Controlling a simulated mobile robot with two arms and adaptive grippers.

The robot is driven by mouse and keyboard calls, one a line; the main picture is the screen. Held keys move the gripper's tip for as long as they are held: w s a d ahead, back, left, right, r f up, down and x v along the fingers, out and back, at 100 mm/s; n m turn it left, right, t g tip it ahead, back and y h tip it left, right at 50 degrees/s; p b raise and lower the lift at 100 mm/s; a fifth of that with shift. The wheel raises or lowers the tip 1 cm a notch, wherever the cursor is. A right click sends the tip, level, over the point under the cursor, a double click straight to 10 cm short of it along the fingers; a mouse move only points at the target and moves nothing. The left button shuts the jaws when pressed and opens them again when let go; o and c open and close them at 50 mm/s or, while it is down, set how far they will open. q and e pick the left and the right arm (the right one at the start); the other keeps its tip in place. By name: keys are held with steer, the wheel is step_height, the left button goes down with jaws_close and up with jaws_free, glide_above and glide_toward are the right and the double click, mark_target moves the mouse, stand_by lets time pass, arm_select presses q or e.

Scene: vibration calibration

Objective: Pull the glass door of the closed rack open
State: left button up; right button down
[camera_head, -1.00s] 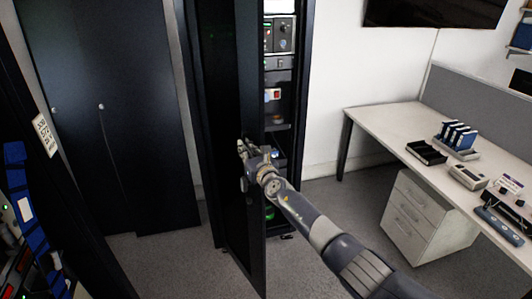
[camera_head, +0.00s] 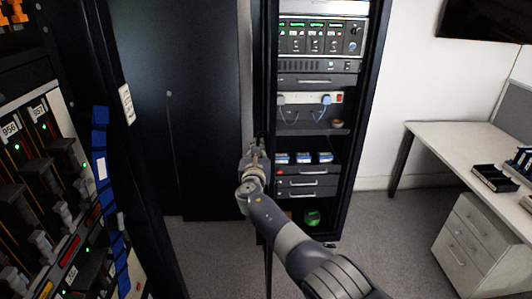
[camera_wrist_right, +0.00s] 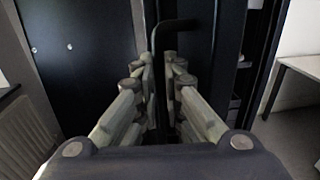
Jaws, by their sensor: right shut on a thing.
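The rack (camera_head: 368,80) stands open in the head view, with its shelves in plain sight. Its dark door (camera_head: 257,70) shows nearly edge-on, as a thin strip along the rack's left side. My right gripper (camera_head: 255,148) is at the door's mid height. In the right wrist view, the black door handle (camera_wrist_right: 154,75) runs upright between the fingers of my right gripper (camera_wrist_right: 161,75), and its top bends right toward the door (camera_wrist_right: 205,35). The gripper is shut on the handle. My left gripper is not in view.
Another rack (camera_head: 35,190) with lit modules and a blue strap stands close on the left. A dark cabinet (camera_head: 185,110) stands behind the door. A desk (camera_head: 445,150) with drawers (camera_head: 470,235) is at the right. Grey floor (camera_head: 385,240) is clear between rack and desk.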

steer(key=shift+w+d+r, duration=0.1)
steer(key=shift+d+r, duration=0.45)
steer(key=shift+d, duration=0.05)
steer(key=c, duration=1.8)
jaws_free()
steer(key=shift+a+f, duration=0.1)
steer(key=shift+o, duration=0.4)
steer(key=shift+w+f, duration=0.2)
steer(key=shift+f, duration=0.15)
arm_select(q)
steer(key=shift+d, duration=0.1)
arm_select(e)
steer(key=shift+s+r, duration=0.1)
